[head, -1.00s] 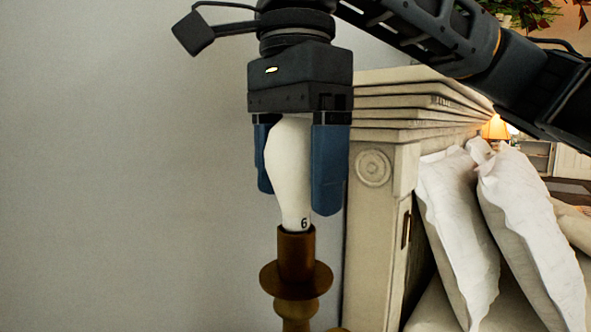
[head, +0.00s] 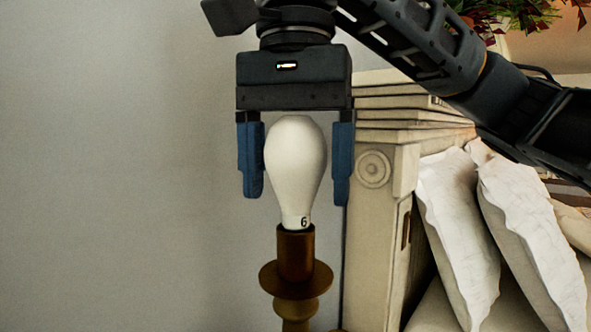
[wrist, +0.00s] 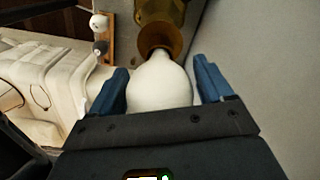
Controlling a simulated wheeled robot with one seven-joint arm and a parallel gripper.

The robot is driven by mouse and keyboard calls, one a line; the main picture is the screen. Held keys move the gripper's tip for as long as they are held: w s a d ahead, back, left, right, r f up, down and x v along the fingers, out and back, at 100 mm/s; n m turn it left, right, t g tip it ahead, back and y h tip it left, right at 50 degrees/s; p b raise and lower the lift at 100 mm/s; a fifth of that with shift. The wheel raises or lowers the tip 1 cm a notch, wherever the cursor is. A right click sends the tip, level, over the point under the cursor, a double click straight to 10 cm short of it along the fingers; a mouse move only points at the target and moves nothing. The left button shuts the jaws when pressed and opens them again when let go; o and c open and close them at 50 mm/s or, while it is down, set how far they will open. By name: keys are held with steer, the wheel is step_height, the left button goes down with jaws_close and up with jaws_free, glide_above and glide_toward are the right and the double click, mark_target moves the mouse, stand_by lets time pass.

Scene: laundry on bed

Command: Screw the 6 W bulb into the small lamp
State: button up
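The white bulb marked 6 (head: 296,165) stands upright in the socket of the brass-coloured lamp (head: 296,258). Its narrow base is inside the socket's top, and how deep the thread sits is hidden. My gripper (head: 296,190) is above and around the bulb, pointing down. Its blue fingers are spread, with a gap on each side of the bulb. In the wrist view the bulb (wrist: 160,85) lies between the two open fingers, with the lamp socket (wrist: 160,38) beyond it.
A cream carved headboard (head: 385,220) stands close to the right of the lamp. White pillows (head: 455,230) lean beyond it. A wooden holder with round white ends (wrist: 100,35) shows in the wrist view. A plain grey wall (head: 120,170) is on the left.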

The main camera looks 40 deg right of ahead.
steer(key=c, duration=0.9)
steer(key=shift+m+b, duration=0.55)
steer(key=shift+m, duration=1.15)
steer(key=shift+f+m+b, duration=0.1)
steer(key=shift+m+b, duration=0.25)
steer(key=shift+m, duration=1.35)
steer(key=shift+m+b, duration=0.55)
steer(key=shift+m, duration=1.25)
